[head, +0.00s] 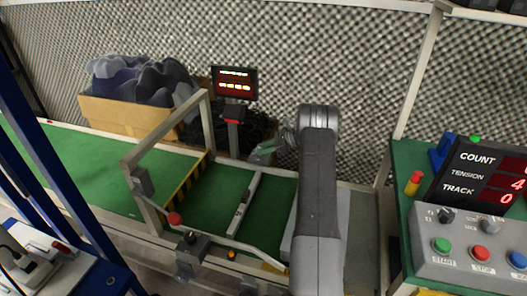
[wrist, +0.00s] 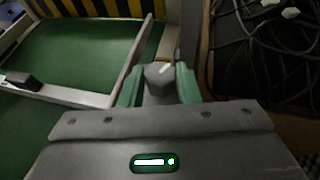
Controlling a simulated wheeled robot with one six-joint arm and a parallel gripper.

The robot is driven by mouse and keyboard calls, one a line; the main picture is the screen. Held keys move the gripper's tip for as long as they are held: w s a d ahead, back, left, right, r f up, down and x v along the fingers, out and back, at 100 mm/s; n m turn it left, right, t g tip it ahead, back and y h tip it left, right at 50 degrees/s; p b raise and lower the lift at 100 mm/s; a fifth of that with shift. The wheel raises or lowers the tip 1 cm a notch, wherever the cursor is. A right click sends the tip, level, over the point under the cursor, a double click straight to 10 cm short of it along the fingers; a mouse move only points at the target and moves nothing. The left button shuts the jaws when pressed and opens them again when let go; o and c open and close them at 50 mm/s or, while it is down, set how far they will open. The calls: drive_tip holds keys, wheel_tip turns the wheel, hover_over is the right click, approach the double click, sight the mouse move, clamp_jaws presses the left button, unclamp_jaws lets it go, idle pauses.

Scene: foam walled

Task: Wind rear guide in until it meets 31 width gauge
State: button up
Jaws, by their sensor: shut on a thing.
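My gripper (wrist: 159,88) has green fingers, one on each side of a grey round knob (wrist: 158,76) with a white mark on top, and is shut on it. In the head view my gripper (head: 264,152) shows small at the belt's far edge, partly behind my arm; the knob is not clear there. A grey upright plate (wrist: 138,48), likely the rear guide, stands just left of the knob in the wrist view. A pale crossbar (head: 244,205) spans the green belt, with a small dark block (wrist: 20,81) on it. I cannot tell which part is the 31 width gauge.
A metal frame (head: 165,137) stands over the belt (head: 70,165). A lit display (head: 234,83) is on a post behind it. A box of dark cloth (head: 125,115) stands behind left. A control panel (head: 470,245) is at right. Cables (wrist: 265,45) lie beyond the knob.

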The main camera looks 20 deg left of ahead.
drive_tip(key=shift+w+a+f+n+g+h+b, duration=0.1)
drive_tip(key=shift+n+g+h+b, duration=0.35)
drive_tip(key=shift+n+g, duration=0.3)
drive_tip(key=shift+w+f+n+g+h+b, duration=0.1)
drive_tip(key=shift+n+g+h+b, duration=0.3)
drive_tip(key=shift+n+g, duration=0.35)
drive_tip(key=shift+r+n+g, duration=0.2)
drive_tip(key=shift+n+g, duration=0.1)
drive_tip(key=shift+g, duration=0.1)
drive_tip(key=o, duration=1)
wheel_tip(320, 180, up, 10)
drive_tip(key=p, duration=0.2)
drive_tip(key=shift+p, duration=0.35)
